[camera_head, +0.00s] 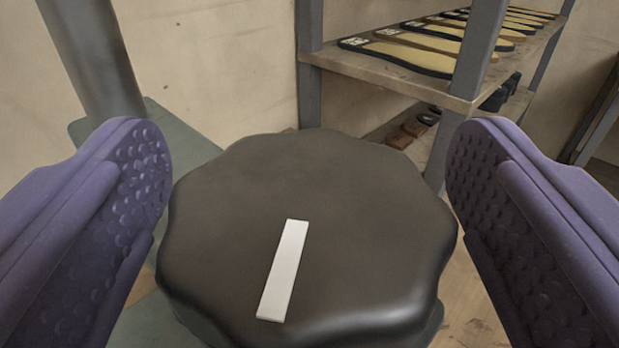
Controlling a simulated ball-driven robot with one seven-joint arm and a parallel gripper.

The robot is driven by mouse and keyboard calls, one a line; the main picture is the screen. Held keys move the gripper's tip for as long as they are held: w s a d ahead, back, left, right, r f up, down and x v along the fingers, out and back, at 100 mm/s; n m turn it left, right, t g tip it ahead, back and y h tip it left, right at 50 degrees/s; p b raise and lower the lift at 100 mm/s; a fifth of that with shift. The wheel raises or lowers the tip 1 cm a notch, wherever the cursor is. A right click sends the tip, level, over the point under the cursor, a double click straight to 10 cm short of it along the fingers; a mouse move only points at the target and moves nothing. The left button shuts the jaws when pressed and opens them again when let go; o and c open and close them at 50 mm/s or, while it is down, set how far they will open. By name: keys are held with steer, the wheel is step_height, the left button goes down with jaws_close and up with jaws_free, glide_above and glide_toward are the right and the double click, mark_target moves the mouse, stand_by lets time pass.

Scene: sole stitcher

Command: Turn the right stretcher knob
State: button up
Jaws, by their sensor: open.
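A large dark knob (350,220) with a scalloped rim fills the middle of the view. A white bar mark (285,270) lies on its top face, tilted slightly to the right at its far end. My gripper (308,190) is open, with one purple studded finger on each side of the knob. A narrow gap shows beside the knob at the left finger, and the right finger's tip is close to the knob's right rim. I cannot tell whether either finger touches it. The knob's underside and its shaft are hidden.
A grey-green machine base (185,140) with a dark column (92,55) stands behind the knob at the left. A shelf rack (390,68) with several soles stands behind to the right. Bare wooden floor (470,305) shows at the lower right.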

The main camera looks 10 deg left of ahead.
steer(key=s+p, duration=0.1)
steer(key=s, duration=0.6)
steer(key=shift+s+d, duration=0.4)
